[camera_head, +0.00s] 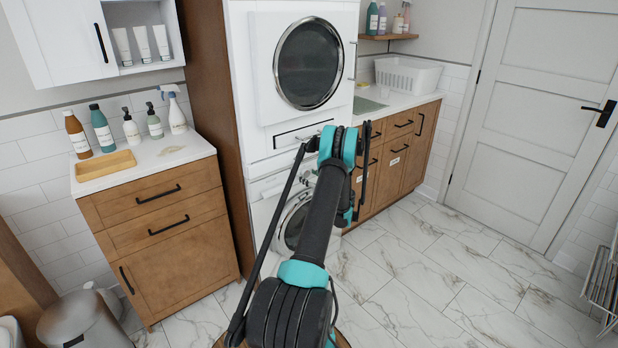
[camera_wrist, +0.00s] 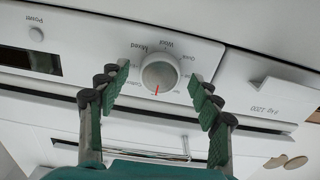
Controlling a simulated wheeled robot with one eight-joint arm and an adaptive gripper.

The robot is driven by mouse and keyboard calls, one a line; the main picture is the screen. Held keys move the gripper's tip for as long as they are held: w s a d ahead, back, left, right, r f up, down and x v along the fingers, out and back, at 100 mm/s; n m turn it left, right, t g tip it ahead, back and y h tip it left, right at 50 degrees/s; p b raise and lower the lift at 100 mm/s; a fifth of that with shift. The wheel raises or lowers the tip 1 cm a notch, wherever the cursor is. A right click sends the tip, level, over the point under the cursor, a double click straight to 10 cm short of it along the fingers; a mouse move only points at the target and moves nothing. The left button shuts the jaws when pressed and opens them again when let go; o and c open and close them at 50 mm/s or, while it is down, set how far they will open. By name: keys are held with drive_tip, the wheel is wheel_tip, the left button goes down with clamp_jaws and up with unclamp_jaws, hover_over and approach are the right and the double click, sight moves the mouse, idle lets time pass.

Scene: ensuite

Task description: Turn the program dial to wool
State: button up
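The round program dial (camera_wrist: 160,72) is light grey and sits on a white control panel, upside down in the wrist view. Its red mark points down in the picture, towards my gripper. Printed labels ring it. "Wool" is at the top in the picture, with "Mixed" on its left and "Quick" on its right. Labels near the fingers are partly hidden. My gripper (camera_wrist: 159,88) is open, with one green-padded finger on each side of the dial. I cannot tell whether they touch it. In the head view my arm hides the dial and much of the lower washing machine (camera_head: 291,222).
A power button (camera_wrist: 37,34) and dark display (camera_wrist: 28,61) share the panel. A white machine with a round door (camera_head: 308,63) is stacked above. A wooden cabinet (camera_head: 165,225) stands left, a counter with a white basket (camera_head: 408,76) right.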

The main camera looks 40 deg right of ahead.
drive_tip(key=c, duration=1.1)
